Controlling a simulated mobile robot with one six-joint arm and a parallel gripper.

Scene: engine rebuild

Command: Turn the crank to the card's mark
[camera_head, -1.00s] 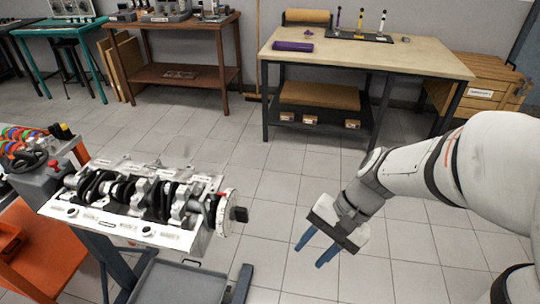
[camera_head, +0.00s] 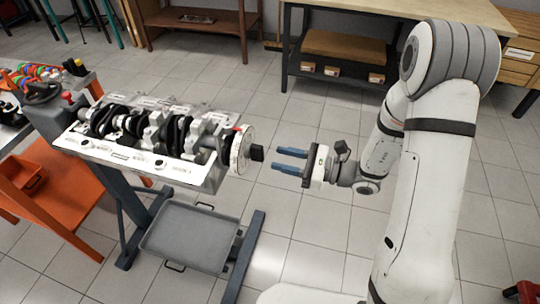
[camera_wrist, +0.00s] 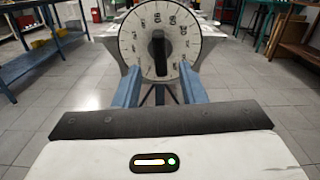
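The engine block with the crankshaft (camera_head: 150,135) sits on a stand at the left in the head view. At its right end is a white degree wheel (camera_head: 240,150) with a dark knob (camera_head: 257,153) at its centre. In the wrist view the wheel (camera_wrist: 137,35) faces me, with marks and numbers around its rim, and the dark knob (camera_wrist: 158,55) stands about upright. My gripper (camera_head: 291,160) is open and empty, its blue fingers pointing at the knob from the right with a gap between. The fingers (camera_wrist: 158,88) show on both sides below the wheel. The card cannot be made out.
A grey tray (camera_head: 190,238) is on the stand's lower part under the block. An orange cart (camera_head: 60,185) stands at the left. A workbench (camera_head: 400,8) is at the back. The floor between my arm and the bench is clear.

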